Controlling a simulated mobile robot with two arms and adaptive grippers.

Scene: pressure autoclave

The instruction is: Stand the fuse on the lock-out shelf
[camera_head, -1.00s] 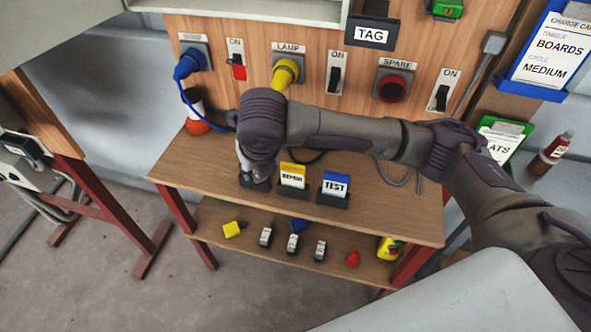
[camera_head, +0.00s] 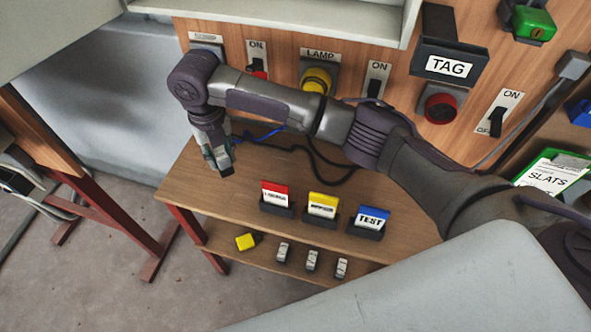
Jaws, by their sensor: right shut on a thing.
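My right gripper (camera_head: 220,160) points down over the left back part of the wooden bench (camera_head: 178,185). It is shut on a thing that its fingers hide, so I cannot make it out. Three small grey fuse-like pieces, the left one (camera_head: 282,252), the middle one (camera_head: 312,260) and the right one (camera_head: 341,268), stand in a row on the lower shelf (camera_head: 262,263), well apart from the gripper. No label shows which shelf is the lock-out shelf. My left gripper is out of view.
A yellow piece (camera_head: 245,242) lies on the lower shelf. Red (camera_head: 275,194), yellow (camera_head: 323,205) and blue (camera_head: 370,218) cards stand on the bench front. A blue cord (camera_head: 262,134) and dark cables lie behind. The bench's left front is clear.

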